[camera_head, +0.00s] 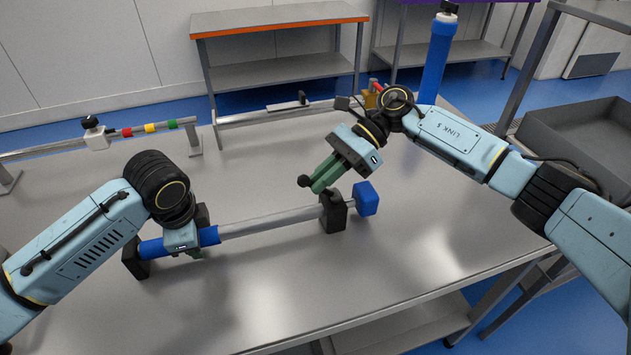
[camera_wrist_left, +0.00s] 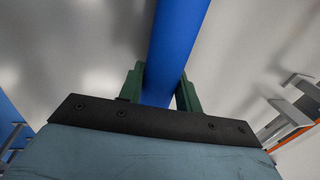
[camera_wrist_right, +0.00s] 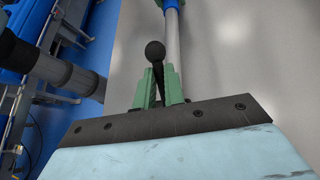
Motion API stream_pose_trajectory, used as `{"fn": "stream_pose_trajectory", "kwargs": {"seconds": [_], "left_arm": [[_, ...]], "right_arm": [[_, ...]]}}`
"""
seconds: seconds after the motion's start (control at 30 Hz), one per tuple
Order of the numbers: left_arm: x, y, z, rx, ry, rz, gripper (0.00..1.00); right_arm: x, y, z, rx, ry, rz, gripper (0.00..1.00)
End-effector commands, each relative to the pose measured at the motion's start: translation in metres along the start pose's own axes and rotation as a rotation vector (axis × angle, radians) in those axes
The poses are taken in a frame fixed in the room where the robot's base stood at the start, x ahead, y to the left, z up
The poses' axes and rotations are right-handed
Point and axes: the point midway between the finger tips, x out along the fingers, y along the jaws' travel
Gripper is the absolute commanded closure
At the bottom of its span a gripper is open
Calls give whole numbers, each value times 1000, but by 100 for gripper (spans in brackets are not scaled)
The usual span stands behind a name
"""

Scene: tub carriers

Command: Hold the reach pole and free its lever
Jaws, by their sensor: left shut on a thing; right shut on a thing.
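The reach pole (camera_head: 265,223) lies across the table on black supports. It has a grey shaft, a blue grip (camera_head: 208,236) at its left and a blue block (camera_head: 366,199) at its right end. My left gripper (camera_head: 193,252) is shut around the blue grip, which passes between the green fingers in the left wrist view (camera_wrist_left: 160,88). My right gripper (camera_head: 320,178) is shut on the black lever, whose ball knob (camera_head: 304,181) sticks out past the fingertips. In the right wrist view the knob (camera_wrist_right: 154,50) stands beside the grey shaft (camera_wrist_right: 173,40). The lever's base is hidden in the head view.
Black supports stand at the pole's left (camera_head: 134,262) and right (camera_head: 334,213). A rail with coloured rings (camera_head: 150,128) and a white block (camera_head: 95,135) runs along the table's back left. A grey tub (camera_head: 580,140) is at the right. The table's front middle is clear.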

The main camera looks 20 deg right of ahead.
Motion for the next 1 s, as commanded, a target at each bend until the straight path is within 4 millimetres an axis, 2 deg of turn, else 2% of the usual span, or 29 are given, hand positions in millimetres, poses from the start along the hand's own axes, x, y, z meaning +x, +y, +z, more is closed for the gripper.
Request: {"fn": "stream_pose_trajectory", "kwargs": {"seconds": [0.5,1.0], "left_arm": [[-1,0,-1,1,2,-2,100],[-1,0,-1,2,2,-2,100]], "right_arm": [[-23,4,-8,-79,-422,20,100],[-31,5,-12,-111,-567,27,100]]}}
